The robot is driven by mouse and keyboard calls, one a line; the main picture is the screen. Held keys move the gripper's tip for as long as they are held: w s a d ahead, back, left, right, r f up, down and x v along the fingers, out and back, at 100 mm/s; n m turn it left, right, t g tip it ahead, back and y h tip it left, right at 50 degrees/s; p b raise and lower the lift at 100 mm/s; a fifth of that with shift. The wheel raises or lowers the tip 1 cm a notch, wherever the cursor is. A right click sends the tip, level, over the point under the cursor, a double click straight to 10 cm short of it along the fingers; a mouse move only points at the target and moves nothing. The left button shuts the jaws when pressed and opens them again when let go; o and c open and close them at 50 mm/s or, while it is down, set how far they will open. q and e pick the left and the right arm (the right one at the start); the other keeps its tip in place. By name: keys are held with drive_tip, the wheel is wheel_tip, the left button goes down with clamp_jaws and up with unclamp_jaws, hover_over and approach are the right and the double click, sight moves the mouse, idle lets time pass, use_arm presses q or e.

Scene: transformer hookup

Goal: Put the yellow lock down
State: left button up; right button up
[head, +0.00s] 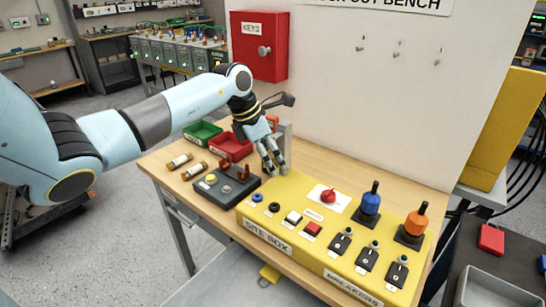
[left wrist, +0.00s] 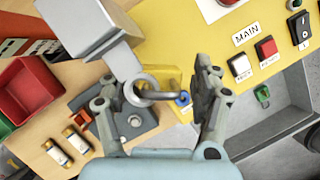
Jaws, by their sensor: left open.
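A small yellow piece that looks like the yellow lock (head: 269,274) lies low at the front of the bench, against the grey surface below the yellow box. My left gripper (head: 275,168) points down over the back left corner of the yellow box (head: 333,238). In the left wrist view my left gripper (left wrist: 155,98) is open. A grey metal ring (left wrist: 146,98) shows between its fingers, beside a grey block on a stalk (left wrist: 85,22). My right gripper is not in view.
A dark panel (head: 213,193) with copper clips stands left of the box, near fuses (head: 180,160). Green (head: 202,133) and red (head: 231,147) bins stand behind. Blue (head: 371,201) and orange (head: 416,222) knobs rise from the box. A grey tray (left wrist: 285,115) lies below its front.

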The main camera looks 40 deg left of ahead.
use_arm(q)
drive_tip(key=shift+f, duration=0.15)
drive_tip(key=shift+c, duration=0.2)
clamp_jaws()
drive_tip(key=shift+a, duration=0.1)
